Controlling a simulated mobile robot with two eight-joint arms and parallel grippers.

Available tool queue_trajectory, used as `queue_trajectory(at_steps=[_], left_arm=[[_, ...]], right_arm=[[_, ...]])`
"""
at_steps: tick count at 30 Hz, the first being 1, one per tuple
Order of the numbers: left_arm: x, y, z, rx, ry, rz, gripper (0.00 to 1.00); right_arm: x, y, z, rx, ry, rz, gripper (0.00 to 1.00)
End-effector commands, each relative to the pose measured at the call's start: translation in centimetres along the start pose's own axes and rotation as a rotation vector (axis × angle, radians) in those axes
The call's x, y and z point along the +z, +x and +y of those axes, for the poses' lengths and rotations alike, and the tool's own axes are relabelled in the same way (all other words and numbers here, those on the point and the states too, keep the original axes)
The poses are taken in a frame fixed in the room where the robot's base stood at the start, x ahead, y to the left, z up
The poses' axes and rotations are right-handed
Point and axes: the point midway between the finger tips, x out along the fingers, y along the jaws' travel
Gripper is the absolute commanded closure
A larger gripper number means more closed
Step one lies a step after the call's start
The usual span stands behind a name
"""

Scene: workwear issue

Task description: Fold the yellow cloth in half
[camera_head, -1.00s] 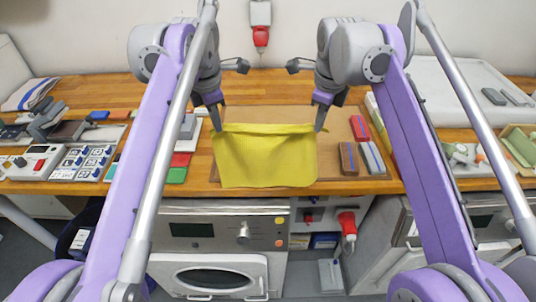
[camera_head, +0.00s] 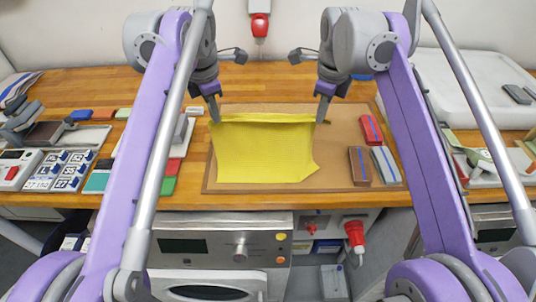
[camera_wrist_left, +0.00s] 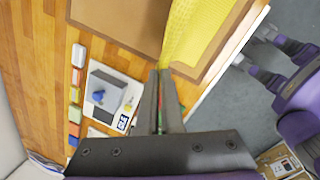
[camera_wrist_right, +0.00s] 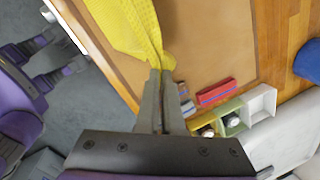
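The yellow cloth (camera_head: 262,150) is stretched between my two grippers above a brown board (camera_head: 337,165) on the wooden bench. Its far edge is pulled fairly straight, with a narrow turned band along it. The rest spreads toward the front edge, and its front right corner sticks out. My left gripper (camera_head: 215,118) is shut on the far left corner; the pinched cloth also shows in the left wrist view (camera_wrist_left: 185,35). My right gripper (camera_head: 321,118) is shut on the far right corner, seen too in the right wrist view (camera_wrist_right: 135,30). How much cloth touches the board is unclear.
Red (camera_head: 371,130), brown (camera_head: 359,166) and grey-blue (camera_head: 385,165) blocks lie on the board's right side. Green (camera_head: 169,185) and red (camera_head: 172,167) pieces lie left of the board. A control box (camera_head: 15,172) stands far left. A pale tray (camera_head: 465,85) is at right.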

Motion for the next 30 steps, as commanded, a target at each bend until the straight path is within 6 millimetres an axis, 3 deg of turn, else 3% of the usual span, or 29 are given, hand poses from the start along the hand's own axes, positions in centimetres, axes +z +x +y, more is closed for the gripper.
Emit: queue_trajectory(at_steps=[11,14,21,30], left_arm=[[-0.1,0.7,0.1,0.001,-0.001,0.002,1.00],[-0.1,2.0,0.1,0.000,-0.001,0.002,1.00],[1.2,5.8,2.4,0.000,-0.001,0.003,1.00],[2.4,9.2,4.5,0.000,-0.001,0.003,1.00]], right_arm=[[-0.1,0.7,-0.1,-0.001,0.001,0.002,1.00],[-0.1,2.0,-0.1,0.000,0.001,0.002,1.00],[1.2,5.8,-2.4,0.000,0.001,0.003,1.00],[2.4,9.2,-4.5,0.000,0.001,0.003,1.00]])
